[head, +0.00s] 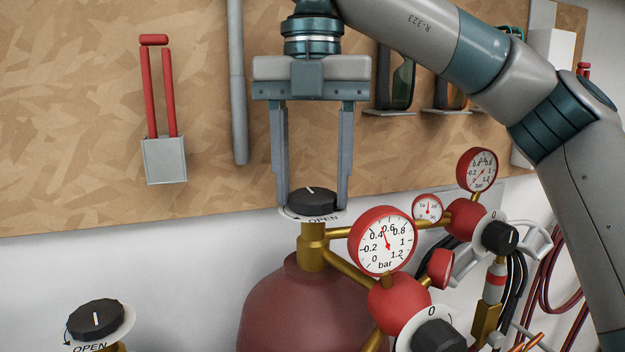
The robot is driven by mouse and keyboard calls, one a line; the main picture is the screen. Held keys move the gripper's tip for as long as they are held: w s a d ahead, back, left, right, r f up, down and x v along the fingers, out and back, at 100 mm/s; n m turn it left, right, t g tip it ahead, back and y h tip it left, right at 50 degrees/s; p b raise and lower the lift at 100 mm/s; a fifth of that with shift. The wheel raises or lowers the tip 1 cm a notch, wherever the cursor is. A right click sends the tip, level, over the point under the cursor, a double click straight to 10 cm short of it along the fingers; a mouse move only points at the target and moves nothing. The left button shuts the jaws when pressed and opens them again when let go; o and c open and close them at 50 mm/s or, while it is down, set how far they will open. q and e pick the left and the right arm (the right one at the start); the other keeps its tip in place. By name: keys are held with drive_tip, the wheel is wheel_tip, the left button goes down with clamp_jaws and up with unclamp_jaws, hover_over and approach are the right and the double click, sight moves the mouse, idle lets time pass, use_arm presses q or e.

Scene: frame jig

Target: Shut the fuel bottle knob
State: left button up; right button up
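The fuel bottle is dark red (300,308) with a brass neck, at the lower centre of the head view. On top sits a black knob (313,199) with a white line, above a white dial plate marked OPEN. My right gripper (313,203) points straight down over this knob, its two long grey fingers spread apart with one on each side. The tips are about level with the knob; I see no clear grip on it. My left gripper is out of view.
A red gauge (382,241) and regulator stand close right of the knob, with another gauge (477,170) and black knob (500,238) beyond. A second OPEN knob (95,319) is at lower left. Behind is a wooden board with a red-handled tool (164,155) and a grey pipe (238,90).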

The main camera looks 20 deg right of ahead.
sight(312, 194)
drive_tip(key=o, duration=0.4)
drive_tip(key=shift+c, duration=0.2)
wheel_tip(312, 194, up, 6)
drive_tip(key=shift+r+p, duration=0.2)
drive_tip(key=shift+p, duration=0.4)
drive_tip(key=shift+r, duration=0.6)
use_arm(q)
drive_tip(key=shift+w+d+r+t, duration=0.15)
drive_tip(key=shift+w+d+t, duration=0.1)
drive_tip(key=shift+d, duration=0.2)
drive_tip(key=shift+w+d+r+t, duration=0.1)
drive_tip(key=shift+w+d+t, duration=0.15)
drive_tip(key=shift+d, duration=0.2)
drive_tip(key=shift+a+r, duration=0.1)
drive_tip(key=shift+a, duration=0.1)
